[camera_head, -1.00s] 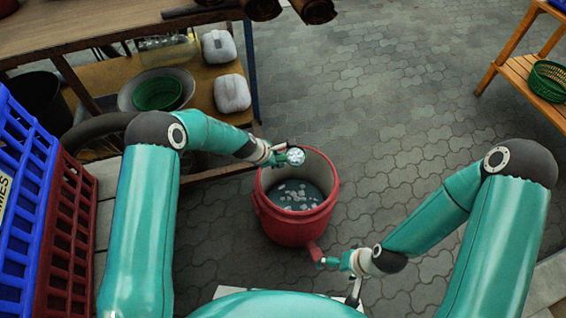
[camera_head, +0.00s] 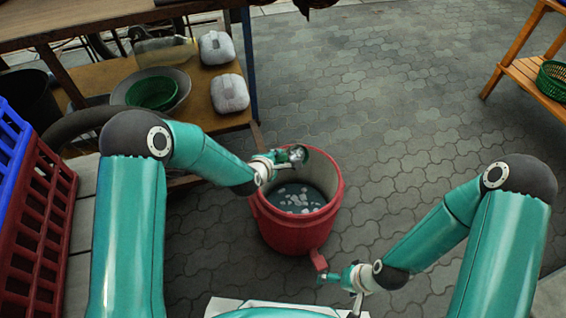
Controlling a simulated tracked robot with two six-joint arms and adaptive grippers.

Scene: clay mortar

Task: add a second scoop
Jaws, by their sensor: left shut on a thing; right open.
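A red bucket (camera_head: 292,238) stands on the paving in front of me. It holds grey liquid with several pale lumps (camera_head: 298,199) in it. My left gripper (camera_head: 284,157) is over the far part of the bucket's mouth, shut on a small round scoop-like thing (camera_head: 299,154). That thing looks tilted, and I cannot tell whether anything is in it. My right gripper (camera_head: 331,278) is open, low at the bucket's near right side. It is close to a small red tab (camera_head: 318,261) by the bucket; I cannot tell whether they touch.
A wooden bench (camera_head: 205,105) at the left carries a green bowl (camera_head: 153,93) in a grey basin and two pale containers (camera_head: 229,93). Red (camera_head: 36,225) and blue crates stand at the far left. A wooden shelf (camera_head: 530,75) is at the right. The paving between is clear.

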